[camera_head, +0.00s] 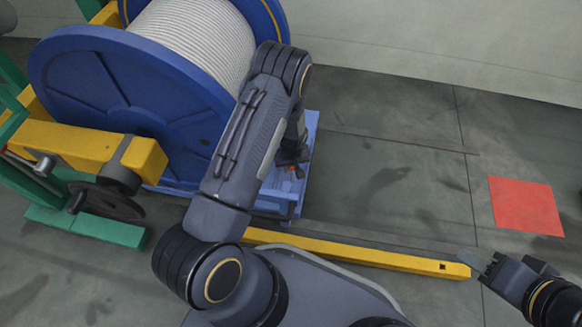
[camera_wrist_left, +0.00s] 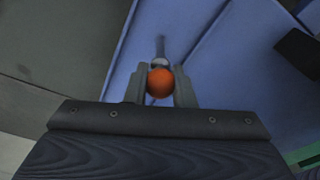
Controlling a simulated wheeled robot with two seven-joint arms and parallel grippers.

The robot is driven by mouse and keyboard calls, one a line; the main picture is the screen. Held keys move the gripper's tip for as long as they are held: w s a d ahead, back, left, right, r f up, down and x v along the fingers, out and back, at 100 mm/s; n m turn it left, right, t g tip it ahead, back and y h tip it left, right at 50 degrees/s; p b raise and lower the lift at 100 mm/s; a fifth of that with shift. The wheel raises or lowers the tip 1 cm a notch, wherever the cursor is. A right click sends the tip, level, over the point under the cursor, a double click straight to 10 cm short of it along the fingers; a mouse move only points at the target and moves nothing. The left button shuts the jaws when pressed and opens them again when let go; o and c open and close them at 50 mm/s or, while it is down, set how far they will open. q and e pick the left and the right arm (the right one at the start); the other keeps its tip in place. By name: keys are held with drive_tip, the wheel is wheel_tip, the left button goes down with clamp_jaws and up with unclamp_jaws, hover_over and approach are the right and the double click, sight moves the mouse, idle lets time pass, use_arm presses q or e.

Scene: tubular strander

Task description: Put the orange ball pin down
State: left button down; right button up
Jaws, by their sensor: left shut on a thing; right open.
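The orange ball pin shows in the left wrist view as a round orange ball (camera_wrist_left: 160,83) with a grey shank running away from it. My left gripper (camera_wrist_left: 159,92) is shut on it, one finger on each side of the ball. In the head view my left gripper (camera_head: 291,160) is over the blue platform (camera_head: 308,142) beside the spool, with a small bit of orange at its tip. Whether the pin touches the blue surface I cannot tell. My right gripper (camera_head: 482,264) is open at the lower right, by the end of the yellow beam.
A large blue spool (camera_head: 135,95) with pale cable fills the upper left. A yellow arm (camera_head: 75,143) and green frame (camera_head: 98,230) stand left. A yellow beam (camera_head: 350,252) lies low in front. A red square (camera_head: 525,205) marks open floor at right.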

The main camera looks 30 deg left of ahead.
use_arm(q)
drive_tip(key=c, duration=1.2)
unclamp_jaws()
drive_tip(key=shift+f, duration=0.1)
drive_tip(key=shift+c, duration=0.2)
drive_tip(key=shift+r, duration=0.35)
wheel_tip(320, 180, up, 12)
drive_tip(key=s+p, duration=0.1)
drive_tip(key=p, duration=0.4)
drive_tip(key=shift+d+f+p, duration=0.2)
drive_tip(key=shift+d+p, duration=0.1)
drive_tip(key=shift+d, duration=0.15)
